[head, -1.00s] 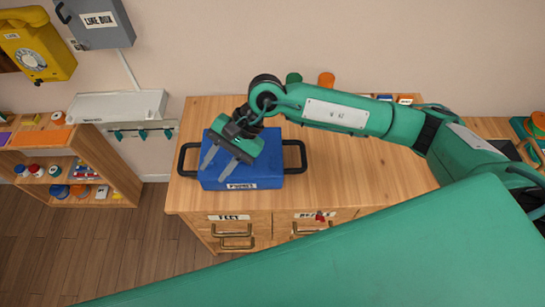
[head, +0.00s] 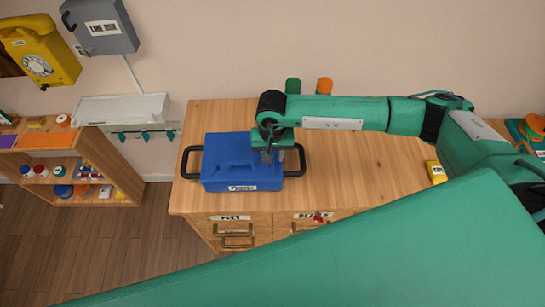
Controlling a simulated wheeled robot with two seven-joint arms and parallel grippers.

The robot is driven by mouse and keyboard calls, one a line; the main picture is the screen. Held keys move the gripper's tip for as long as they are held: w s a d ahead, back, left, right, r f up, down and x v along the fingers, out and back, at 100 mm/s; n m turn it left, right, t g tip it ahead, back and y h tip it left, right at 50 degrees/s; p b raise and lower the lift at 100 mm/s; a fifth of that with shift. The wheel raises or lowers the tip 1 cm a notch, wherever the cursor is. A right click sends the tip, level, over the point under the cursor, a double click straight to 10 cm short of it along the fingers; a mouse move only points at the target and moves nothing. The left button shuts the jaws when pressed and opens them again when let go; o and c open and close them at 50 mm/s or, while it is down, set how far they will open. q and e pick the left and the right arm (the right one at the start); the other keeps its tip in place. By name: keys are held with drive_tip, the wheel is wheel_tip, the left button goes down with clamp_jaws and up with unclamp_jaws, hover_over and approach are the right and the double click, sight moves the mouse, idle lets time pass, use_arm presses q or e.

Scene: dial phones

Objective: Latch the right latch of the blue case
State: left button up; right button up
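The blue case (head: 228,165) lies shut-lidded on the wooden cabinet top, with a dark handle on its left and right sides and a white label on its front face. My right gripper (head: 274,158) points down over the right part of the case, close to the right handle (head: 302,160). Its fingers are small and partly hidden by the gripper body, so their opening is unclear. The right latch cannot be made out; the gripper covers that area. My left gripper is not in view.
The wooden cabinet (head: 340,180) has clear top right of the case. A green cylinder (head: 293,86) and an orange cylinder (head: 324,86) stand behind. A yellow box (head: 436,172) lies at the right. A shelf (head: 110,165) stands left.

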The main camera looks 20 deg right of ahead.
sight(272, 164)
drive_tip(key=shift+f+p, duration=0.55)
drive_tip(key=shift+f, duration=1.7)
drive_tip(key=shift+c, duration=0.2)
clamp_jaws()
